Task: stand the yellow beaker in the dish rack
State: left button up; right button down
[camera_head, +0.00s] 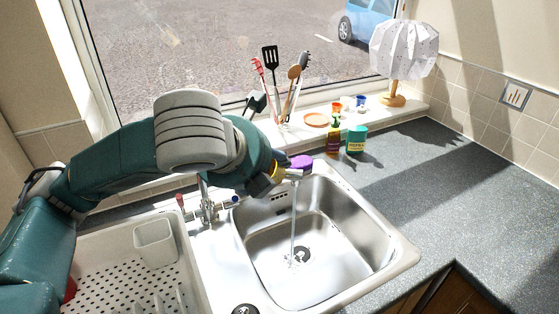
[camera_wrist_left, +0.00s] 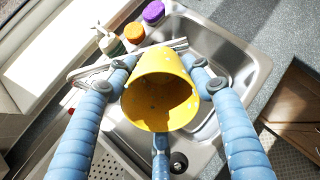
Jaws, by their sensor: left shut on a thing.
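The yellow beaker (camera_wrist_left: 160,92) is held between the blue fingers of my left gripper (camera_wrist_left: 158,72) in the left wrist view. Its open mouth faces the camera and it looks empty inside. In the head view my left gripper (camera_head: 272,178) is over the back edge of the sink, and only a sliver of yellow shows there. The dish rack (camera_head: 110,268) is at the lower left of the head view, a white perforated tray with a small square holder (camera_head: 155,243) and slots. My left arm hides part of it. My right gripper is not in view.
Water runs from the tap (camera_head: 208,208) into the steel sink (camera_head: 335,255). Utensils in a jar (camera_head: 284,112) and a lamp (camera_head: 403,50) are on the sill. The right counter is clear.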

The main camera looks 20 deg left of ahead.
aim_at(111, 278)
jog(key=u, duration=0.4)
jog(key=l+u, duration=0.1)
jog(key=u, duration=0.3)
jog(key=l+u, duration=0.1)
jog(key=u, duration=0.3)
jog(key=l+u, duration=0.1)
jog(key=u, duration=0.3)
jog(key=i, duration=0.05)
